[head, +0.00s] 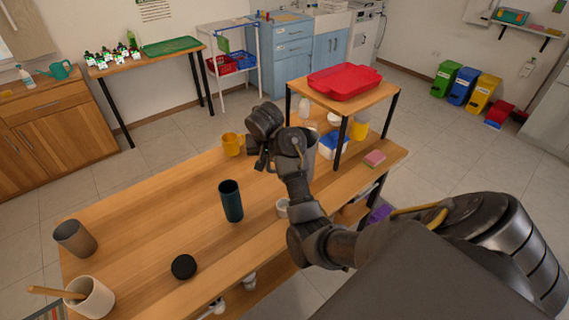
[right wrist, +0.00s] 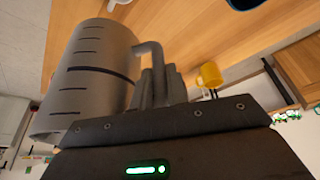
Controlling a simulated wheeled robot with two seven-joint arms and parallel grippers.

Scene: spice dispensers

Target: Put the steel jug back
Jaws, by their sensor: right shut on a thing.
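The steel jug (right wrist: 92,85) is a grey cylinder with dark level marks, seen large in the right wrist view. Its bent handle (right wrist: 150,58) runs into the fingers of my right gripper (right wrist: 163,88), which is shut on it. In the head view my right gripper (head: 264,155) is over the far part of the wooden table. There the jug (head: 311,150) shows only in part, behind my wrist and beside the small shelf. I cannot tell whether its base touches anything. My left gripper is in neither view.
A yellow mug (head: 232,144), dark blue cup (head: 231,201), black lid (head: 183,267), brown cup (head: 75,238) and cream pot (head: 92,298) stand on the table (head: 150,210). A raised shelf (head: 372,97) with a red tray (head: 344,82) stands at the far right. The table's middle left is clear.

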